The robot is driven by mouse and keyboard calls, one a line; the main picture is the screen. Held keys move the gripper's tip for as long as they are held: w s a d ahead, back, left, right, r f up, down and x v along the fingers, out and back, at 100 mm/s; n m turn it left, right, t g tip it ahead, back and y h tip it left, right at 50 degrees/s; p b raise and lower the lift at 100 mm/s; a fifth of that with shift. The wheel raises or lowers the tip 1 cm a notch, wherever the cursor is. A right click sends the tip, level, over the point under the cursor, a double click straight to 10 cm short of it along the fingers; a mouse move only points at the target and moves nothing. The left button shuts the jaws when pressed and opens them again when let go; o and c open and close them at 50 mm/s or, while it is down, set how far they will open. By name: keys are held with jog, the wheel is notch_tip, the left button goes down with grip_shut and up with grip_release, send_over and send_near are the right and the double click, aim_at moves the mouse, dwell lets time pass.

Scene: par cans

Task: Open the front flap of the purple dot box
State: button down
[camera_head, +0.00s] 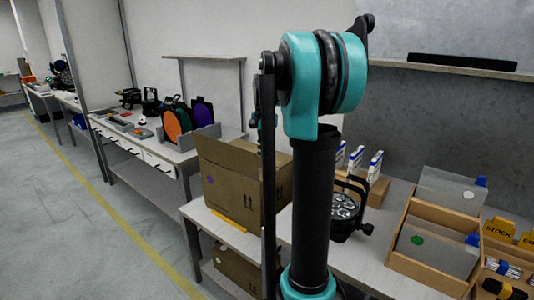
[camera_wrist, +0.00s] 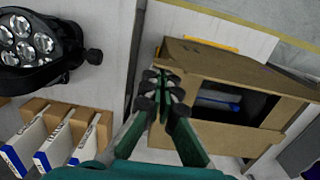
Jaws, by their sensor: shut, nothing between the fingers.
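In the wrist view the same box (camera_wrist: 262,139) is seen from above, at the right. Part of its top is open onto a dark inside, where something blue and white shows. My gripper (camera_wrist: 165,92) is shut and empty at the left edge of the box; I cannot tell whether it touches a flap. My arm hides part of the box in the head view.
A black stage lamp (camera_head: 345,208) stands right of my arm, with white-and-blue cartons in a cardboard holder (camera_head: 378,190) behind it. A cardboard tray (camera_head: 400,262) with a green dot lies farther right. A yellow strip (camera_head: 228,220) lies before the box. The floor at the left is clear.

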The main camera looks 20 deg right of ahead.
jog(key=s+a+f+t+h, duration=0.2)
jog(key=s+a+h, duration=0.2)
jog(key=a, duration=0.1)
jog(key=shift+a+t, duration=0.3)
jog(key=shift+a, duration=0.1)
jog(key=shift+f, duration=0.1)
jog(key=shift+d, duration=0.1)
dwell(0.5)
